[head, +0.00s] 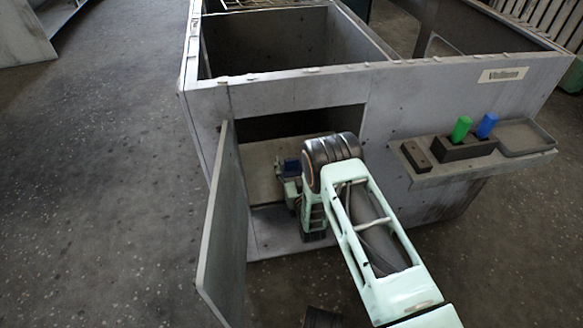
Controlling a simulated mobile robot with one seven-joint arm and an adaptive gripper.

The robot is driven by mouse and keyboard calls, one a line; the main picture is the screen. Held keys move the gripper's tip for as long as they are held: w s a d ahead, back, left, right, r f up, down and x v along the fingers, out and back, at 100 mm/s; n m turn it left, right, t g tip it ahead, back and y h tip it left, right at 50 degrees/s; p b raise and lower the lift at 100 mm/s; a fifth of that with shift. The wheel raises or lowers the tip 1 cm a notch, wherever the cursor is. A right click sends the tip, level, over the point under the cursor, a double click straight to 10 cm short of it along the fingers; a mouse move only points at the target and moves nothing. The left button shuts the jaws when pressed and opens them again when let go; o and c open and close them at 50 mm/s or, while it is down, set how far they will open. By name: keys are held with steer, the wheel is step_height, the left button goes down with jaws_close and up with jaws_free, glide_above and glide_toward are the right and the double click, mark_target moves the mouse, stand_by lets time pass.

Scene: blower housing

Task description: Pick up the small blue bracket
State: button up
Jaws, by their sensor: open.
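The small blue bracket (291,167) shows as a dark blue shape inside the front opening of the grey housing (275,95). It lies just left of my arm's dark joint, and its lower part is partly covered by my arm. My gripper (290,182) is at the opening, close to the bracket, and is open. Its fingertips are small and largely hidden. I cannot tell whether they touch the bracket or are around it.
A grey door panel (224,225) stands open left of the opening. On the right, a front shelf (440,175) holds a dark block (416,155), a holder (462,149) with green (461,129) and blue (487,125) cylinders, and a shallow tray (526,137).

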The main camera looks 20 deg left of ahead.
steer(key=c, duration=1.4)
steer(key=shift+o, duration=0.2)
